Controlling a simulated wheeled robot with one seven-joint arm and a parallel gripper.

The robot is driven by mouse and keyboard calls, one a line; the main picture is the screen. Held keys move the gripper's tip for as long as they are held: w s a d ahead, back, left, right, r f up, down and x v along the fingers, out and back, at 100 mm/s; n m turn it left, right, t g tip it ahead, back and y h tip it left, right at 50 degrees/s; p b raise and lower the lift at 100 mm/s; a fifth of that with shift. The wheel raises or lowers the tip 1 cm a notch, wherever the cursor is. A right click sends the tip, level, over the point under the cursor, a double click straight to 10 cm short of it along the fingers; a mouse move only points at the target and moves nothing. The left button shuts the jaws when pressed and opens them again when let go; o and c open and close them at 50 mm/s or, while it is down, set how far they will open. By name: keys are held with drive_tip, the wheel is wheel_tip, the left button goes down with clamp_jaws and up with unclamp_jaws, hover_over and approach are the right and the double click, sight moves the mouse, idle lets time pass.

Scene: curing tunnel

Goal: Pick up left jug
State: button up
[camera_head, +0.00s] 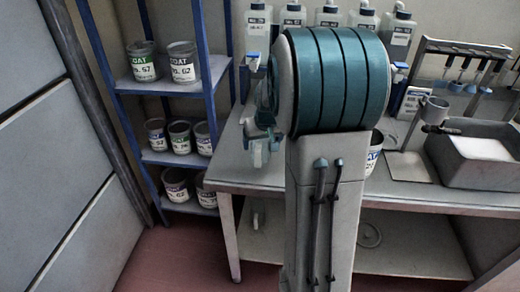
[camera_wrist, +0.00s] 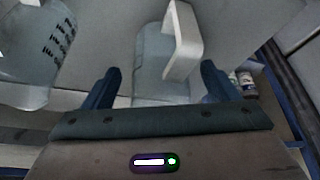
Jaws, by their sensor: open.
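In the wrist view a pale translucent jug (camera_wrist: 150,62) with a white handle (camera_wrist: 184,40) lies between the two dark blue fingers of my gripper (camera_wrist: 160,85). The fingers are apart, with gaps visible on both sides of the jug. A second translucent jug (camera_wrist: 35,50) with dark lettering is at the left, outside the fingers. In the head view my gripper (camera_head: 262,138) is at the table's left end, partly hidden by my arm. A small pale shape shows below it there; I cannot tell whether it is the jug.
Several labelled bottles (camera_head: 292,18) stand along the back of the grey table (camera_head: 245,172). A blue-framed shelf (camera_head: 150,86) with several paint cans is close on the left. A tool rack (camera_head: 462,47) and a grey basin (camera_head: 455,170) are at the right.

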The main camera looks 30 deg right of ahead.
drive_tip(key=shift+x, duration=1.4)
drive_tip(key=c, duration=1.1)
